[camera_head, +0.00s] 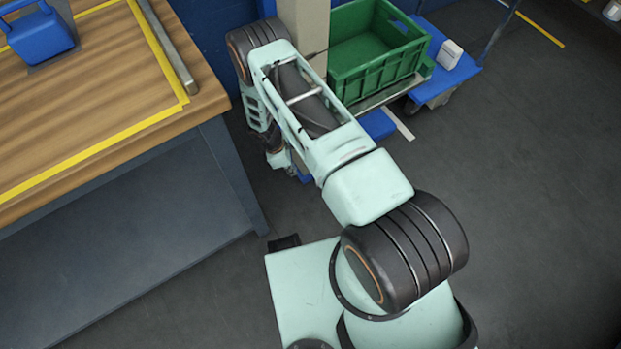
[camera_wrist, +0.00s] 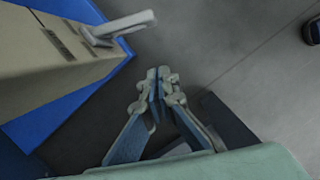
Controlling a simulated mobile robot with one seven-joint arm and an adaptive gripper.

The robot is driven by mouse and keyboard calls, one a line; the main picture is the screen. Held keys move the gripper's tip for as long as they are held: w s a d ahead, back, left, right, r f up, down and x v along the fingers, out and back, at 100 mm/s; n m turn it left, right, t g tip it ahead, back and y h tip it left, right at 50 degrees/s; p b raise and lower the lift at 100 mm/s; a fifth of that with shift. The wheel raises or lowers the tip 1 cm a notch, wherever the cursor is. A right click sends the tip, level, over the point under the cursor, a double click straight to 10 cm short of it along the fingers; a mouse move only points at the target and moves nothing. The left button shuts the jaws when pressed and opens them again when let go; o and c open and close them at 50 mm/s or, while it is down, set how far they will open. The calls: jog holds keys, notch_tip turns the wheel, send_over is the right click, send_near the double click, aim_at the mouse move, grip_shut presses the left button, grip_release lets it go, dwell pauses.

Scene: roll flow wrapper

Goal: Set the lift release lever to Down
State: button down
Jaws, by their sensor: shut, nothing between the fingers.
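In the wrist view, the lift release lever (camera_wrist: 122,26) is a pale grey handle sticking out to the right from the face of a beige column (camera_wrist: 45,75). Small dark label strips are on the column beside it. My gripper (camera_wrist: 162,74) is shut and empty. Its fingertips are below and to the right of the lever in the picture, apart from it. In the head view, the beige column (camera_head: 309,18) stands behind my arm.
A green crate (camera_head: 370,77) rests on a platform right of the column. A blue cart (camera_head: 455,70) with a white box (camera_head: 449,53) is beside it. A wooden workbench (camera_head: 75,110) with a blue object (camera_head: 40,35) stands at left.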

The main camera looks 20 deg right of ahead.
jog(key=d+f+b, duration=0.3)
jog(key=d+f, duration=0.3)
jog(key=f, duration=0.3)
jog(key=shift+s+d+f, duration=0.25)
jog(key=shift+s+f, duration=0.1)
jog(key=shift+s, duration=0.1)
jog(key=shift+d, duration=0.1)
